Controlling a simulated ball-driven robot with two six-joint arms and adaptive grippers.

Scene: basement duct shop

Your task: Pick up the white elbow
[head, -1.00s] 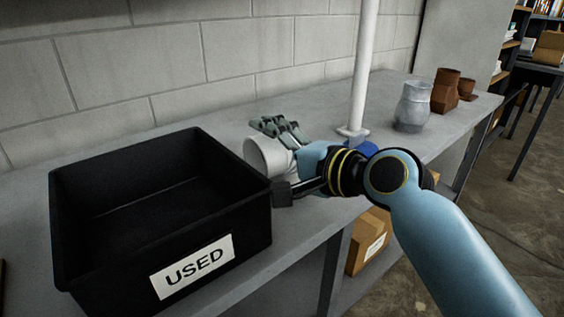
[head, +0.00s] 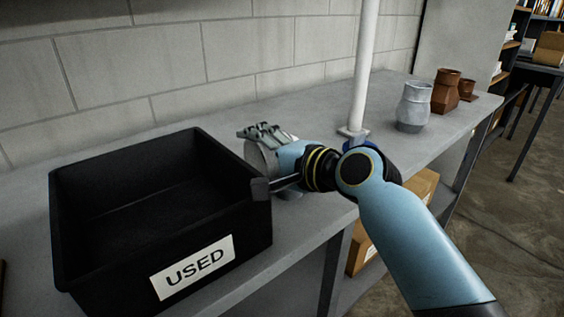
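The white elbow (head: 256,158) lies on the grey workbench just right of the black bin, mostly hidden by my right gripper. My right gripper (head: 262,160) reaches in from the right with its fingers wide apart. One finger is over the far upper side of the elbow, and the other is on the near side by the bin's right corner. It looks open around the elbow; contact cannot be made out. My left gripper is not in view.
A black bin (head: 222,228) marked USED stands close on the left. A white pole (head: 362,75) rises behind my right wrist. A grey metal elbow (head: 413,108) and brown fittings (head: 446,90) stand at the far right. A cardboard box (head: 420,190) sits below the bench.

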